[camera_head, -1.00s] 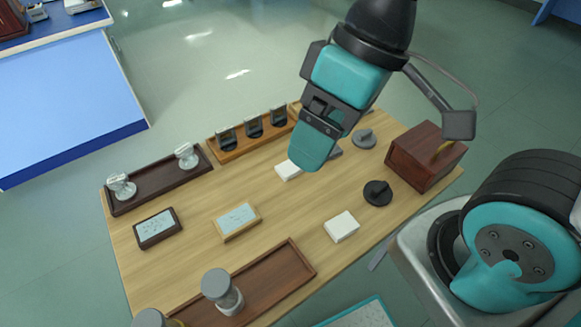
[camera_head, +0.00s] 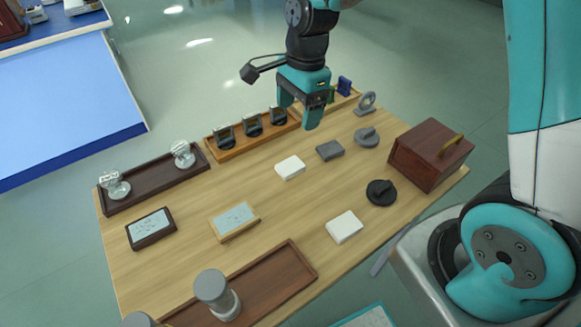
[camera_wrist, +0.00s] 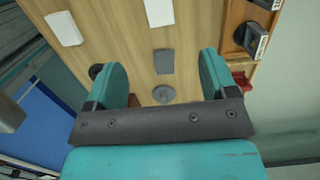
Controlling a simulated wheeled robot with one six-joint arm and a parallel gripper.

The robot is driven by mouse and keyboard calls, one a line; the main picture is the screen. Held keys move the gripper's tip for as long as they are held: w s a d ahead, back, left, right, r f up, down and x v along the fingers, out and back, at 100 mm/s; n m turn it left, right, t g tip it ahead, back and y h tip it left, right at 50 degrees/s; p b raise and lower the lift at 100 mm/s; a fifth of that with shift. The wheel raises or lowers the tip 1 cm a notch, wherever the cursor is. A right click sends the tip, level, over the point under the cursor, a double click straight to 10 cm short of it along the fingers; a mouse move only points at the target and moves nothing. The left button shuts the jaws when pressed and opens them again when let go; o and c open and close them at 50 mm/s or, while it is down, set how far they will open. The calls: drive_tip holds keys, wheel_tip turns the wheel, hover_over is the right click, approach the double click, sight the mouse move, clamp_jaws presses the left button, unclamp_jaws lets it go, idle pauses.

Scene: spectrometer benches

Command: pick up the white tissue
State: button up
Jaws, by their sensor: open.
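Two flat white pads, either of which could be the white tissue, lie on the wooden table. One white pad (camera_head: 290,167) is near the table's middle; the other white pad (camera_head: 344,227) is nearer its front right edge. In the wrist view they show at the top centre (camera_wrist: 158,12) and top left (camera_wrist: 63,28). My gripper (camera_head: 299,112) is open and empty, apart from both pads, and appears above the far side of the table. Its two teal fingers (camera_wrist: 165,76) frame the table in the wrist view, with nothing between them held.
A grey pad (camera_head: 329,150) lies beside the middle white pad. A grey knob (camera_head: 366,137), a black knob (camera_head: 381,192) and a brown box (camera_head: 431,154) stand to the right. A wooden rack (camera_head: 251,132) of black holders is behind. Bare table lies around both white pads.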

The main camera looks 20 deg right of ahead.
sight(290, 165)
drive_tip(key=f, duration=0.4)
drive_tip(key=a+f, duration=0.1)
drive_tip(key=f, duration=0.9)
drive_tip(key=shift+s+a+f, duration=0.25)
drive_tip(key=shift+a, duration=0.15)
drive_tip(key=c, duration=1.1)
drive_tip(key=shift+o, duration=0.2)
drive_tip(key=shift+r, duration=0.1)
wheel_tip(290, 165, up, 20)
drive_tip(key=p, duration=0.1)
drive_tip(key=shift+o, duration=0.6)
